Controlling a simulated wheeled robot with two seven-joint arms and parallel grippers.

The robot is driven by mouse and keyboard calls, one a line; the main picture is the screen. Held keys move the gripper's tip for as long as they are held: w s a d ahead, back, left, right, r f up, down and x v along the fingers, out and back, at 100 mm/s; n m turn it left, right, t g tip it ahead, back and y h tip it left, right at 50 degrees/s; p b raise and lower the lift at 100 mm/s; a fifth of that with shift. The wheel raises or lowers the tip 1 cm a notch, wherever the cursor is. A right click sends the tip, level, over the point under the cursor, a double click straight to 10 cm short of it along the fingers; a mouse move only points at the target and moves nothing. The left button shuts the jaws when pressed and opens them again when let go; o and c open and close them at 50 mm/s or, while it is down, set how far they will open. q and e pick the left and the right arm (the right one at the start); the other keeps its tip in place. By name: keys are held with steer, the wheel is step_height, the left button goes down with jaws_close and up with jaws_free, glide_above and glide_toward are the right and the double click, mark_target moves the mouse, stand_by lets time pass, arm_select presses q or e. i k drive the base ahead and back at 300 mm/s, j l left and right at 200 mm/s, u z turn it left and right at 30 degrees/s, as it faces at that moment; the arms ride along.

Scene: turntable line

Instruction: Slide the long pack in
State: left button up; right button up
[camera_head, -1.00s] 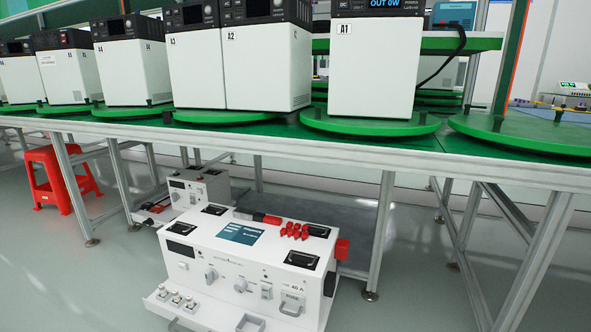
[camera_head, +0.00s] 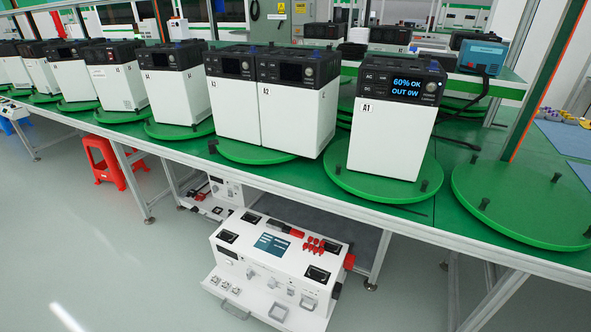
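No item in the head view is marked as the long pack. A long white unit (camera_head: 271,266) with knobs, red terminals, dark recessed handles and a small teal screen sits low in front of the table's underside. A smaller white unit (camera_head: 228,190) is behind it to the left. On the table, a tall white power unit labelled A1 (camera_head: 390,133) stands upright on a green turntable (camera_head: 345,179), its display reading "60% OK OUT 0W". Units A2 (camera_head: 288,115) and A3 (camera_head: 235,112) stand side by side to its left. Neither of my grippers is in view.
More white units (camera_head: 180,95) line the green table (camera_head: 466,222) to the left. An empty turntable (camera_head: 528,205) is at the right. A red stool (camera_head: 113,162) stands under the left part. Metal table legs (camera_head: 379,258) flank the low units. The floor (camera_head: 90,255) at lower left is clear.

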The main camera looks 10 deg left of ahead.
mark_target(314, 265)
steer(key=i+l, duration=0.1)
steer(key=i, duration=0.35)
steer(key=i+u, duration=0.1)
steer(key=i, duration=0.35)
